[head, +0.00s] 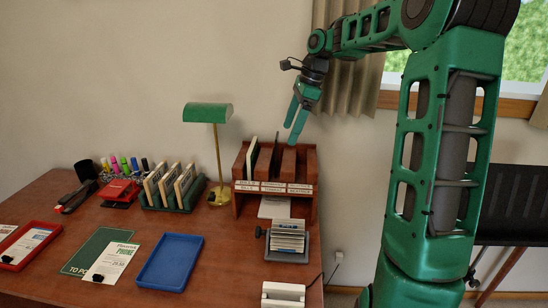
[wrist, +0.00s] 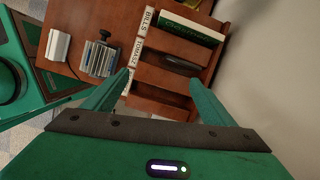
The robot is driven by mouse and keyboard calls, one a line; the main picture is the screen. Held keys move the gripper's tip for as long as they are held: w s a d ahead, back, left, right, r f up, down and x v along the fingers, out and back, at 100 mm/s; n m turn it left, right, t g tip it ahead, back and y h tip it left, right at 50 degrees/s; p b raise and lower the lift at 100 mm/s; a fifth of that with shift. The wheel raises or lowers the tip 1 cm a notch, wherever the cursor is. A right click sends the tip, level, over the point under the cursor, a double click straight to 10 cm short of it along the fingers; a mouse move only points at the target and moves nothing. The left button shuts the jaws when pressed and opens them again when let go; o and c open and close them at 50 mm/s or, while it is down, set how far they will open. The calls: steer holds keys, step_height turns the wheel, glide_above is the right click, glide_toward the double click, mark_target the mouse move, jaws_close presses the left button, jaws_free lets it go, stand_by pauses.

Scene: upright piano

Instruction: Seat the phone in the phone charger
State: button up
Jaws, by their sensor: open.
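A dark slim object that looks like the phone (wrist: 182,64) stands in a middle slot of the wooden sorter (wrist: 150,103), mostly hidden by the slot walls. In the head view it shows as a thin dark edge (head: 275,148). A white block with a cable, likely the phone charger (head: 283,292), sits at the desk's front right edge. It also shows at the upper left of the wrist view (wrist: 58,45). My gripper (head: 296,116) is open and empty above the sorter, apart from the phone. In the wrist view its fingers (wrist: 160,80) spread over the slots.
White and green upright items (wrist: 187,27) fill another sorter slot. A card holder (head: 288,243) stands between sorter and charger. A green lamp (head: 212,112), a green rack (head: 170,190), a blue tray (head: 170,262) and a red tray (head: 28,244) are further left. A wall is behind.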

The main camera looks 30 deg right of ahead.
mark_target(276, 144)
steer(key=w+f, duration=0.2)
steer(key=f, duration=0.1)
steer(key=w+a+f+m, duration=0.1)
steer(key=w+f, duration=0.1)
steer(key=w+a+f+m, duration=0.1)
steer(key=w+f, duration=0.1)
steer(key=f, duration=0.1)
steer(key=shift+f+y, duration=0.3)
steer(key=shift+y, duration=0.1)
steer(key=c, duration=1.2)
steer(key=shift+c, duration=0.2)
steer(key=shift+r, duration=0.15)
